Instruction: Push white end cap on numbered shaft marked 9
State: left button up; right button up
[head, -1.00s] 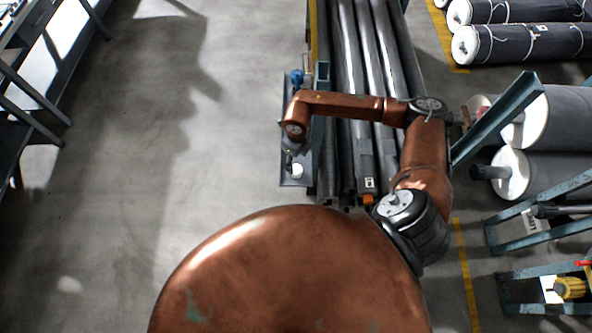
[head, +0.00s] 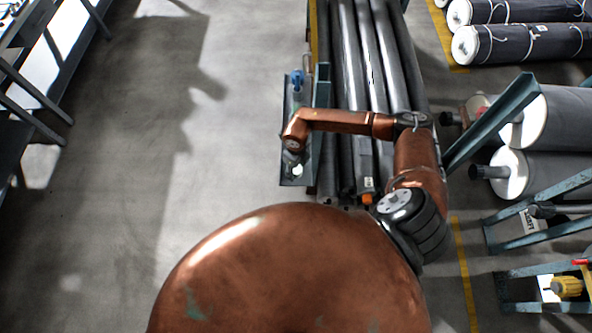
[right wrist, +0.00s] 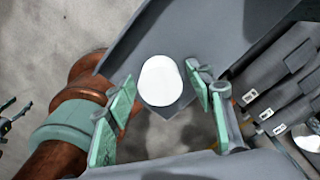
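A white end cap (right wrist: 161,81) stands on a narrow grey tray; it also shows as a small white spot below my right gripper in the head view (head: 298,170). My right gripper (right wrist: 160,104) is open, its green-padded fingers on either side of the cap with a gap showing at each side. In the head view the right gripper (head: 294,160) hangs over the near end of the tray (head: 285,125). Dark grey shafts (head: 350,60) lie side by side right of the tray. White labels (right wrist: 266,113) mark their near ends; I cannot read the numbers.
A blue object (head: 297,77) stands at the tray's far end. An orange piece (head: 367,199) sits at one shaft's near end. Teal rack posts (head: 495,120) and large wrapped rolls (head: 555,165) stand at the right. The floor left of the tray is clear.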

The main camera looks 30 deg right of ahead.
jog(key=c, duration=0.8)
jog(key=shift+r, duration=0.2)
